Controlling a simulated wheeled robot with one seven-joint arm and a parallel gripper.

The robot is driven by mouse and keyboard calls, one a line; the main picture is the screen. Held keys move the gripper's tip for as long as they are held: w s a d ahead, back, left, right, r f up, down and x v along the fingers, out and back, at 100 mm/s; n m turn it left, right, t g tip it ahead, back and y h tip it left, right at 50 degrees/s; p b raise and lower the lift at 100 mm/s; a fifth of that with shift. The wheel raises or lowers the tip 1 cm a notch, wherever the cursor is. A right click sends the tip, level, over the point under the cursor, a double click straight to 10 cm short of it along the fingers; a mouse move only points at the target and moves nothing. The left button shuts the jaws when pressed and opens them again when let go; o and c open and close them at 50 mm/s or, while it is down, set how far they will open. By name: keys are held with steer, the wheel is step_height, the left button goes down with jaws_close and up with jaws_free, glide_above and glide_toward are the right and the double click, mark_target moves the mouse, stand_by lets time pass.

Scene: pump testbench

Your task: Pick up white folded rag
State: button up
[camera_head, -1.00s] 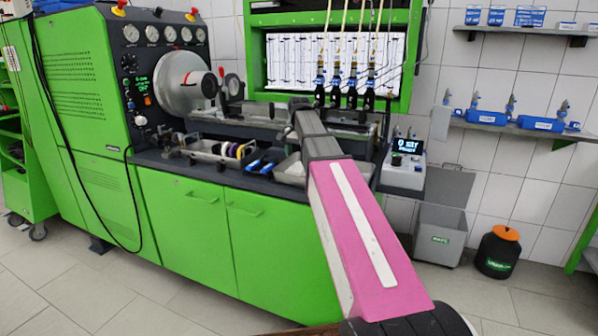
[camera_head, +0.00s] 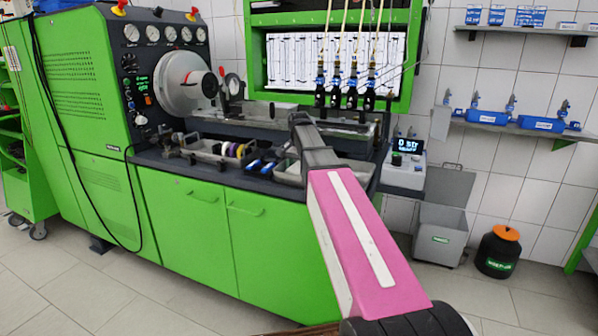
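I cannot make out the white folded rag for certain. A light grey tray (camera_head: 288,176) on the bench top lies partly behind my arm, and its contents are mostly hidden. My pink and dark grey arm reaches forward over the bench. Its far end, where my gripper (camera_head: 300,119) is, points away from the camera above the trays. The fingertips cannot be told apart, so I cannot see whether it is open or shut or holds anything.
The green testbench (camera_head: 190,225) has a dark top with a tray of coloured rings (camera_head: 230,150) left of my arm. A control box (camera_head: 404,170) stands right of it. A grey bin (camera_head: 440,235) and black canister (camera_head: 498,252) stand on the floor at right.

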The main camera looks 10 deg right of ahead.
mark_target(299, 168)
steer(key=shift+r, duration=0.1)
steer(key=shift+r, duration=0.55)
steer(key=r, duration=0.1)
steer(key=s+r, duration=0.1)
steer(key=r, duration=0.1)
steer(key=shift+s+a+r, duration=0.1)
steer(key=shift+r, duration=0.05)
steer(key=s+a+r, duration=0.2)
steer(key=s+r, duration=0.4)
steer(key=s, duration=0.4)
steer(key=shift+a+r, duration=0.2)
steer(key=shift+s, duration=0.1)
